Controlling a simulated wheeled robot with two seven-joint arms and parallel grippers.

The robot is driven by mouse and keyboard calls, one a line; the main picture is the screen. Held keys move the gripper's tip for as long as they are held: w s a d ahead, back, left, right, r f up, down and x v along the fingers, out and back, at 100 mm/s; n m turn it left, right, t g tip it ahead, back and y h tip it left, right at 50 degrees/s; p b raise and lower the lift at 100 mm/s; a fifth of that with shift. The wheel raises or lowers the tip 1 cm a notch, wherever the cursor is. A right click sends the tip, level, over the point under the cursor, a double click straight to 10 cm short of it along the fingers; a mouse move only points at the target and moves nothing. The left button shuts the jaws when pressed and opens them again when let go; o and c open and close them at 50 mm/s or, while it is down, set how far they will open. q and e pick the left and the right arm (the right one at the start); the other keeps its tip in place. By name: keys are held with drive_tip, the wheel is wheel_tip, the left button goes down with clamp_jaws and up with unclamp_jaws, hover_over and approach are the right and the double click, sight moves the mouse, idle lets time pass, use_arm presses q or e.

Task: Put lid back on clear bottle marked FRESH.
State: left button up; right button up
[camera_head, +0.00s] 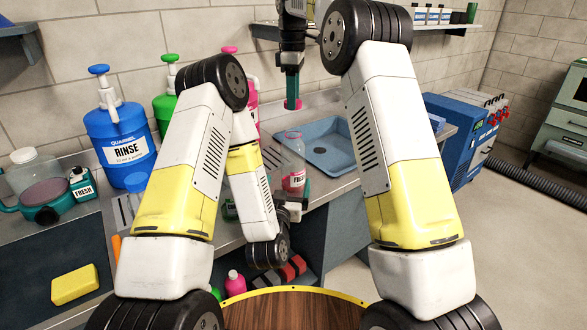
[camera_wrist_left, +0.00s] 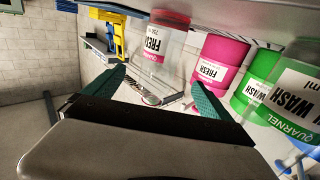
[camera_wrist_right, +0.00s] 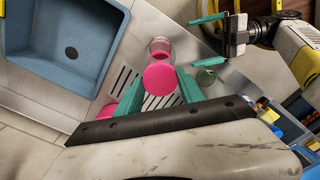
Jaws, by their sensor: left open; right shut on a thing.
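The clear bottle marked FRESH (camera_head: 293,160) stands upright and open on the counter left of the sink, with pink contents low inside. It also shows in the left wrist view (camera_wrist_left: 163,62) and behind the lid in the right wrist view (camera_wrist_right: 160,46). My right gripper (camera_head: 292,96) is shut on the pink lid (camera_head: 292,104), held above the bottle and apart from it. The lid shows between its fingers in the right wrist view (camera_wrist_right: 158,76). My left gripper (camera_wrist_left: 158,80) is open at bottle height, its fingers pointing towards the bottle, one on each side in its view; contact cannot be told.
A blue sink (camera_head: 330,142) lies right of the bottle. A blue RINSE jug (camera_head: 120,135), a green jug (camera_head: 165,106) and a pink jug (camera_wrist_left: 218,58) stand at the back left. A small green round thing (camera_wrist_right: 205,77) lies near my left gripper.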

sight(293, 163)
use_arm(q)
drive_tip(key=w, duration=0.4)
drive_tip(key=w+d, duration=0.1)
drive_tip(key=w, duration=0.6)
drive_tip(key=shift+w+d, duration=0.3)
drive_tip(key=shift+d, duration=0.1)
clamp_jaws()
use_arm(e)
drive_tip(key=shift+f, duration=2.5)
